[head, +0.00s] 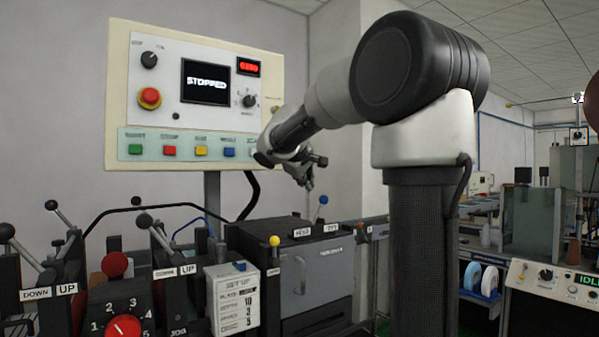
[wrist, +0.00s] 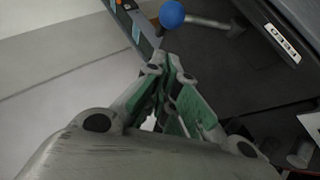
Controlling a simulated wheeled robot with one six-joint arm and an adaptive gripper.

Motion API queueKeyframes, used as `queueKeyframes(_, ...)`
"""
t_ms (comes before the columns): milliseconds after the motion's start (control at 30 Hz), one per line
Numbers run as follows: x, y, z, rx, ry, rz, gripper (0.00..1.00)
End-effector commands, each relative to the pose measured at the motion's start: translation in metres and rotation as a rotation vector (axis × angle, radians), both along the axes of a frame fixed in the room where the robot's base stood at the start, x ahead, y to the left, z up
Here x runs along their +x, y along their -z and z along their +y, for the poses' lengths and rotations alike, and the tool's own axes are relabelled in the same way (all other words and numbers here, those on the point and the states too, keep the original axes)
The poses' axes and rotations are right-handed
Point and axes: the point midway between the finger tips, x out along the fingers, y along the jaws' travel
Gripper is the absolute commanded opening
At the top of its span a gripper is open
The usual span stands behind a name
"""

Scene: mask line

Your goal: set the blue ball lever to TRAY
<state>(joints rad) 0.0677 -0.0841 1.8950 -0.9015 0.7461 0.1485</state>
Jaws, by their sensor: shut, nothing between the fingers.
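The blue ball lever (head: 322,200) stands at the back right of the dark machine box in the head view, its rod rising from behind the small label plates. Its blue ball (wrist: 172,14) is at the top of the wrist view, with a pale metal rod running right from it. My gripper (head: 309,184) is shut and empty, just above and left of the ball in the head view. In the wrist view its closed fingertips (wrist: 172,66) are apart from the ball. A label plate (wrist: 283,43) seems to read FEED; another small plate (head: 331,228) is too blurred to read surely.
A control panel (head: 208,95) showing STOPPED hangs behind. A dark surface lies beneath the fingers.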

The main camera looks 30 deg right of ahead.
Motion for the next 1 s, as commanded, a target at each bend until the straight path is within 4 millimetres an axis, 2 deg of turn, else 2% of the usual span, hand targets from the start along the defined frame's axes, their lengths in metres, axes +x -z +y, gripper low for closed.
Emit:
queueKeyframes(100,-0.004,0.010,-0.012,-0.001,0.003,-0.001,0.00)
queueKeyframes(233,-0.005,0.016,-0.017,0.000,0.001,-0.002,0.00)
queueKeyframes(633,-0.006,0.018,-0.020,0.000,0.001,-0.002,0.00)
queueKeyframes(833,-0.007,0.025,-0.037,-0.001,0.003,-0.001,0.00)
queueKeyframes(1000,-0.007,0.026,-0.038,0.001,0.003,0.002,0.00)
